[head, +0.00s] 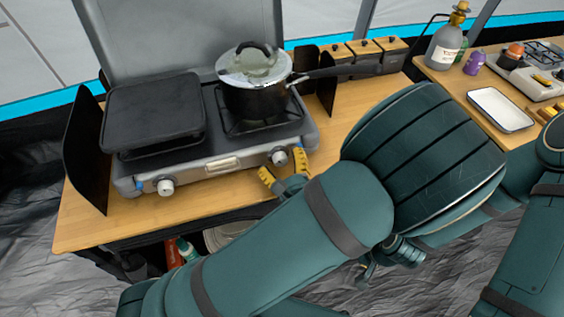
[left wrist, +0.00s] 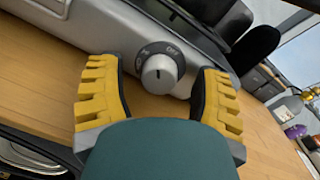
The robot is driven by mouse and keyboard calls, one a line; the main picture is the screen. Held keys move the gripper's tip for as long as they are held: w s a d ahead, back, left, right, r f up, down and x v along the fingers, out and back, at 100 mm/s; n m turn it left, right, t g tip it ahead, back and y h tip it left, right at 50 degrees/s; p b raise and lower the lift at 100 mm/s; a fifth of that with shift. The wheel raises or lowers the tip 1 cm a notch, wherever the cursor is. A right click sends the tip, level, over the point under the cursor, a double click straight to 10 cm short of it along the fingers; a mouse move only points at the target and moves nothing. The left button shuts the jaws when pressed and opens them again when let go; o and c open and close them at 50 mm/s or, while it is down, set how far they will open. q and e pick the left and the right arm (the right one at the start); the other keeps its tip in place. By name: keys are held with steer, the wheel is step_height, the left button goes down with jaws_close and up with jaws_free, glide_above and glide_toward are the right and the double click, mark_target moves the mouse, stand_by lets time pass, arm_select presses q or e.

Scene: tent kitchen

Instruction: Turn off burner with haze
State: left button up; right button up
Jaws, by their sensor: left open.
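The grey two-burner stove (head: 225,152) stands on a wooden table. A black pot (head: 257,98) with a glass lid sits on its right burner, and a black griddle (head: 155,110) covers the left one. I cannot make out clear haze. The right knob (head: 278,157) is on the stove front below the pot; the left knob (head: 165,187) is below the griddle. My left gripper (head: 284,169) is open at the right knob. In the left wrist view, its yellow fingers stand on either side of the knob (left wrist: 159,71), apparently with gaps. An OFF marking shows on the dial. A possible right gripper part is mostly hidden behind my arm.
The pot's handle points right. Black wind panels (head: 85,150) flank the stove. A side table at right holds a white tray (head: 500,109), a bottle (head: 445,47) and a small stove (head: 535,75). Bare table lies in front of the stove.

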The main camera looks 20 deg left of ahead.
arm_select(q)
jaws_close()
steer(key=m+p, duration=0.2)
steer(key=p, duration=0.1)
steer(key=shift+r+m, duration=0.15)
steer(key=shift+m, duration=0.15)
steer(key=m+p, duration=0.3)
steer(key=shift+w+m+p, duration=0.1)
steer(key=shift+m+p, duration=0.25)
steer(key=shift+m, duration=0.25)
stand_by(0.3)
